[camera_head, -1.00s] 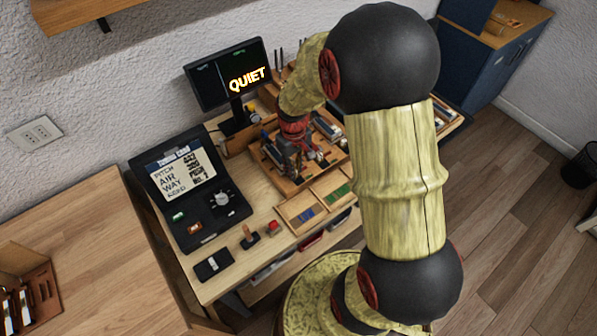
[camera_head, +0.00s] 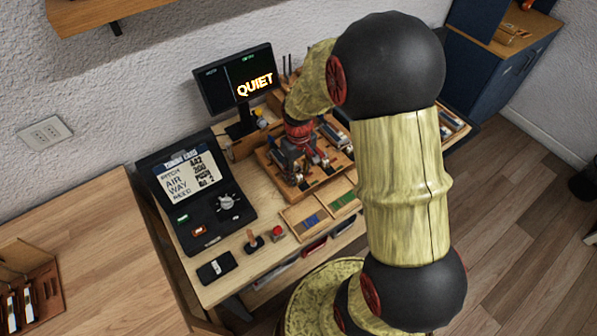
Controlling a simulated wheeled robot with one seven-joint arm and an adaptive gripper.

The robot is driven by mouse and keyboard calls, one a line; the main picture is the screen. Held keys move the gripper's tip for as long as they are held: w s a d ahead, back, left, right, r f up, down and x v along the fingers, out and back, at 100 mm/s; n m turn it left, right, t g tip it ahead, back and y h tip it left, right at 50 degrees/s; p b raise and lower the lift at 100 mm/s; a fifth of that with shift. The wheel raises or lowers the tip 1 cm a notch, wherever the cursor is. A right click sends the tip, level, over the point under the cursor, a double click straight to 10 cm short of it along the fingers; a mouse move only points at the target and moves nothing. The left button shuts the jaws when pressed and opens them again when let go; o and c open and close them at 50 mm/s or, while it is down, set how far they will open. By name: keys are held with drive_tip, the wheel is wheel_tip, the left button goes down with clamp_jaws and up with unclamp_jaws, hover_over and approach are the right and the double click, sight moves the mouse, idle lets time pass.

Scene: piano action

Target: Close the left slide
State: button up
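My gripper (camera_head: 304,172) is at the end of my arm, low over a wooden tray-like fixture (camera_head: 270,160) on the workbench. Dark and red parts of the gripper show there, but its fingertips are small and mixed with the parts on the fixture. I cannot tell whether it is open or shut, or whether it touches anything. Small metal and dark pieces sit on the fixture around it. I cannot make out the left slide in this view. My arm covers the right side of the fixture and part of the bench.
A monitor reading "QUIET" (camera_head: 236,82) stands behind. An open black tester case (camera_head: 190,190) lies left of the fixture. In front are trays with blue strips (camera_head: 311,220) and green strips (camera_head: 344,200), a red button (camera_head: 278,232) and a black device (camera_head: 216,266).

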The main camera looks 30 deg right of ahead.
sight(299, 175)
wheel_tip(299, 175, up, 12)
idle(0.5)
idle(0.4)
